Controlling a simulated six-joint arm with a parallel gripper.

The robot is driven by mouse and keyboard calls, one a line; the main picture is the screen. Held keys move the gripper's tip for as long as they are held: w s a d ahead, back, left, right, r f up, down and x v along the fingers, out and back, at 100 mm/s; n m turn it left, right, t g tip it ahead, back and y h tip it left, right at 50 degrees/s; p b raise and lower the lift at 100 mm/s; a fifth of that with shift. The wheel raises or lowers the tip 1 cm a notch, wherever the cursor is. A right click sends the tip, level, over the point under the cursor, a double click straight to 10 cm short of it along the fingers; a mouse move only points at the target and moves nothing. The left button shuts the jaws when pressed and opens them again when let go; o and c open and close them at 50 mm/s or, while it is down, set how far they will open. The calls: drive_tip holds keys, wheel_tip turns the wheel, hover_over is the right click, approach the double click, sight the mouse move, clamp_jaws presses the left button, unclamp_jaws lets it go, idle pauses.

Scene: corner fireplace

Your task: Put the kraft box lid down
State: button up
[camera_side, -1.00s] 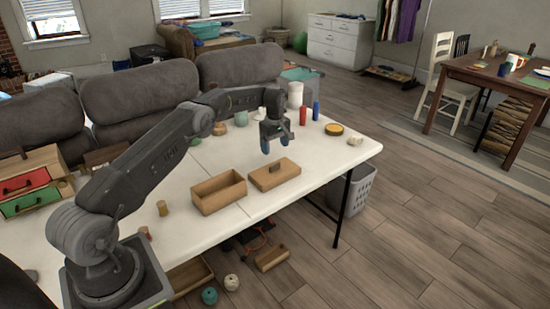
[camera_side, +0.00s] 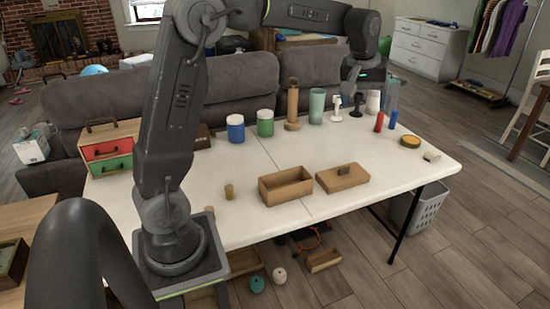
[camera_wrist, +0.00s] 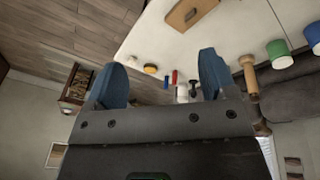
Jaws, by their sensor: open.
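The kraft box lid (camera_side: 350,181) is a flat brown slab with a small dark handle on top. It lies flat on the white table (camera_side: 400,175), just right of the open kraft box (camera_side: 285,194), with a narrow gap between them. In the wrist view the lid (camera_wrist: 183,17) shows at the top, clear of my fingers. My gripper (camera_side: 353,97) is raised toward the back of the table, apart from the lid. In the wrist view my gripper (camera_wrist: 162,80) has its two blue fingers wide apart with nothing held between them.
Several bottles and jars stand along the back, including a green jar (camera_side: 265,123), a wooden mill (camera_side: 293,105) and a red bottle (camera_side: 379,122). A yellow-topped tin (camera_side: 411,141) is at right. A small cork-coloured cup (camera_side: 229,191) stands left of the box. The front right table is clear.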

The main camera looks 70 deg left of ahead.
drive_tip(key=s+d+r+m+t, duration=0.1)
drive_tip(key=s+d+m, duration=0.25)
drive_tip(key=s, duration=0.45)
drive_tip(key=s+d+r+m+t, duration=0.1)
drive_tip(key=s+d+r+m, duration=0.1)
drive_tip(key=s+d, duration=0.35)
drive_tip(key=s+d+f+m, duration=0.2)
drive_tip(key=s+f, duration=0.4)
drive_tip(key=s, duration=0.7)
drive_tip(key=shift+s+m+t+h, duration=0.3)
drive_tip(key=shift+m+t, duration=0.1)
drive_tip(key=shift+m, duration=0.45)
